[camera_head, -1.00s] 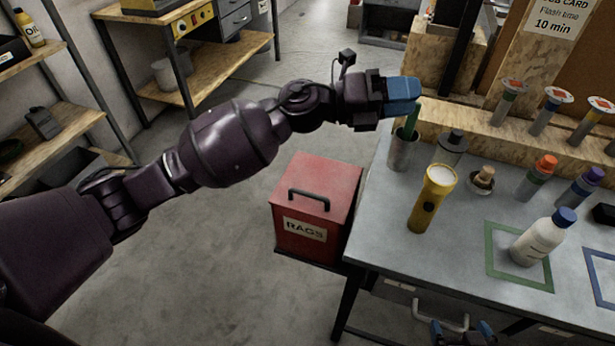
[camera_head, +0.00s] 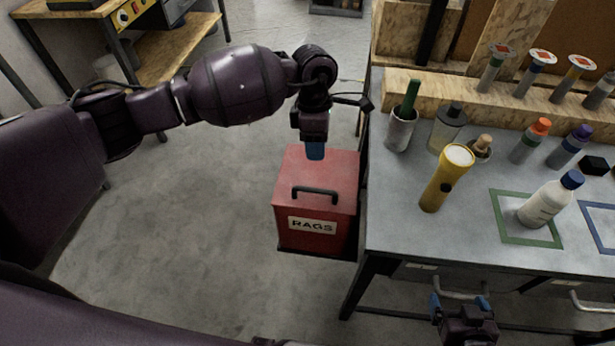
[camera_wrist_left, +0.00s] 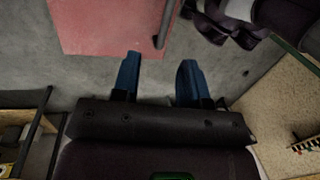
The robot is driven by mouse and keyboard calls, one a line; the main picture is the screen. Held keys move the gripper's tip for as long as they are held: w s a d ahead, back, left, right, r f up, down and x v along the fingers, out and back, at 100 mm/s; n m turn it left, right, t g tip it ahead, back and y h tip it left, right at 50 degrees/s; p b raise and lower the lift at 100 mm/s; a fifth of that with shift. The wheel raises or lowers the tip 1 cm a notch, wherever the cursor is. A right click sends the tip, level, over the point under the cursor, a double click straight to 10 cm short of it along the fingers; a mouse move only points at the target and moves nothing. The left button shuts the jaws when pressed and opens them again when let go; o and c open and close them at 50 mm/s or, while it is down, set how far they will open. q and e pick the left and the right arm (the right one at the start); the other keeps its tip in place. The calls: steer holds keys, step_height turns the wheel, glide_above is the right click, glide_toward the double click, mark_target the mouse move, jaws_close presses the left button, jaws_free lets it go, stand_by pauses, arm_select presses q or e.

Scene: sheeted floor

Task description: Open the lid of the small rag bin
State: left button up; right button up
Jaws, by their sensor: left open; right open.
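The small red rag bin (camera_head: 312,236), labelled RAGS, stands on the floor left of the workbench with its red lid (camera_head: 335,172) shut. A black bar handle (camera_head: 315,194) is on the lid near its front edge. My left gripper (camera_head: 315,154) points down over the back part of the lid, behind the handle, open and empty. In the left wrist view its two blue fingers (camera_wrist_left: 158,75) are apart; the lid (camera_wrist_left: 105,24) and dark handle (camera_wrist_left: 164,22) lie past the fingertips. My right gripper (camera_head: 460,302) is open and empty, low in front of the bench.
The workbench (camera_head: 405,225) stands close to the bin's right side. On it are a yellow flashlight (camera_head: 443,183), a white bottle (camera_head: 546,203), a cup with a green marker (camera_head: 401,130) and several capped containers. The floor left of the bin (camera_head: 180,220) is clear.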

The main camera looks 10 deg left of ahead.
mark_target(310, 188)
arm_select(q)
steer(key=shift+m+y, duration=0.3)
steer(key=shift+y, duration=0.2)
steer(key=s+f, duration=0.1)
steer(key=f, duration=0.2)
steer(key=s+f, duration=0.1)
steer(key=f, duration=0.6)
steer(key=shift+s+a+f, duration=0.25)
steer(key=shift+s+a, duration=0.15)
jaws_close()
